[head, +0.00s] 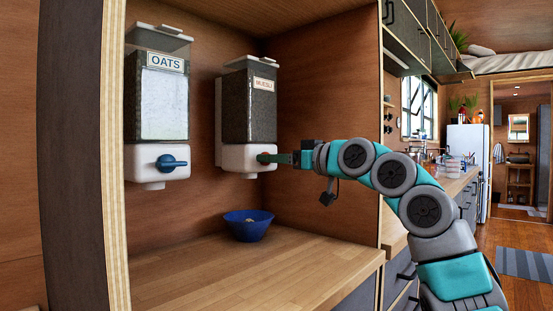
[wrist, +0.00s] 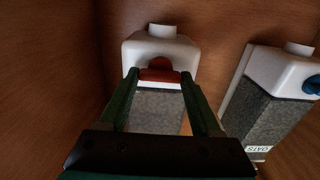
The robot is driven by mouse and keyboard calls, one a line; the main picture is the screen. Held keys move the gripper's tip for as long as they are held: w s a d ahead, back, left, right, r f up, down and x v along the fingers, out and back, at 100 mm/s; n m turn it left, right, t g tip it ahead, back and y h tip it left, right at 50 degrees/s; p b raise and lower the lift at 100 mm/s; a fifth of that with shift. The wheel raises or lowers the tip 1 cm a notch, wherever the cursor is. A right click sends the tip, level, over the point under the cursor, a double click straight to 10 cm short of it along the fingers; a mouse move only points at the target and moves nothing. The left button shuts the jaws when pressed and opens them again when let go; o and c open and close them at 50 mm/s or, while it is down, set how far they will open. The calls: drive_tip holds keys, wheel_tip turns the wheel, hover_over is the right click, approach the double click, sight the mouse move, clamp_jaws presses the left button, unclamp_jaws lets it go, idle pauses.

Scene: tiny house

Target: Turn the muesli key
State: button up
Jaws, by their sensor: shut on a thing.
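The muesli dispenser (head: 249,110) hangs on the back wall of the alcove, with a dark clear hopper and a white base. Its red key (wrist: 160,75) sits on the front of the white base, with its bar lying across between my fingers in the wrist view. My gripper (head: 272,158) reaches in from the right and is shut on the key. In the head view my fingers cover most of the key. A blue bowl (head: 248,224) stands on the wooden counter under the muesli dispenser, with a little light-coloured food in it.
The oats dispenser (head: 160,95), with a blue key (head: 171,161), hangs to the left of the muesli one. The wooden counter (head: 200,285) is clear in front of the bowl. The alcove's side panel (head: 330,110) stands right of the muesli dispenser, close to my arm.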

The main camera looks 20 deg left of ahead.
drive_tip(key=c, duration=0.4)
drive_tip(key=shift+m, duration=0.4)
